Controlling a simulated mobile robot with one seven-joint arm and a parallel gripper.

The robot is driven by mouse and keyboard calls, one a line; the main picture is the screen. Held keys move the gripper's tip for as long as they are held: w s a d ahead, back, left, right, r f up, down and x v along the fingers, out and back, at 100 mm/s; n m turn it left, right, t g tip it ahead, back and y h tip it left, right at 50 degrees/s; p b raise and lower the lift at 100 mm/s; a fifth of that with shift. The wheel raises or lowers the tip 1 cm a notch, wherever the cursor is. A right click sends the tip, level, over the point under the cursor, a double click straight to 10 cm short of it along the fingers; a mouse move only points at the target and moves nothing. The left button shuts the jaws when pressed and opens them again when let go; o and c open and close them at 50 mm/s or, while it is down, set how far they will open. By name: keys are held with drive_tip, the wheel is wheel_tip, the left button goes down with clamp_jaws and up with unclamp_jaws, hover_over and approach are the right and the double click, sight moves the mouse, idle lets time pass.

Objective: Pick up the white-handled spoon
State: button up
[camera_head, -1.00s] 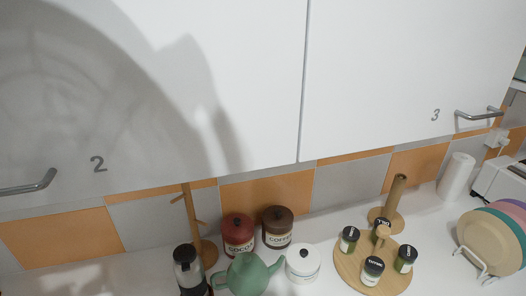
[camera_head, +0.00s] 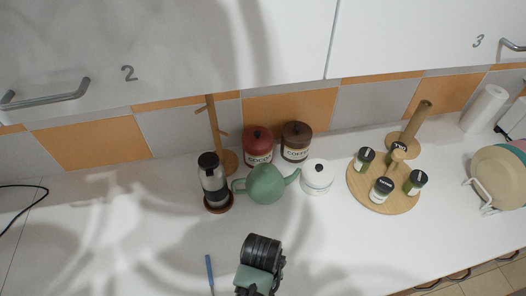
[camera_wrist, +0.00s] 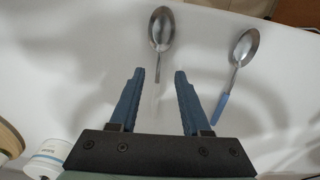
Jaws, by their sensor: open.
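In the wrist view a metal spoon (camera_wrist: 161,31) lies on the white counter, bowl at the top and handle running down between my fingertips. Its metal neck shows; the lower handle is hard to make out against the white surface. A second spoon (camera_wrist: 242,49), with a blue handle, lies to its right, outside my fingers. Its blue handle also shows in the head view (camera_head: 209,268). In the head view my arm's end stands at the bottom, and the first spoon cannot be seen there.
A green teapot (camera_head: 265,184), a French press (camera_head: 214,183), red and brown canisters and a white pot (camera_head: 317,178) stand along the back. A round wooden tray (camera_head: 362,187) with several spice jars is at right. The front counter is mostly clear.

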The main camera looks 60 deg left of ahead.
drive_tip(key=shift+d+f, duration=0.15)
drive_tip(key=shift+f, duration=1.8)
clamp_jaws()
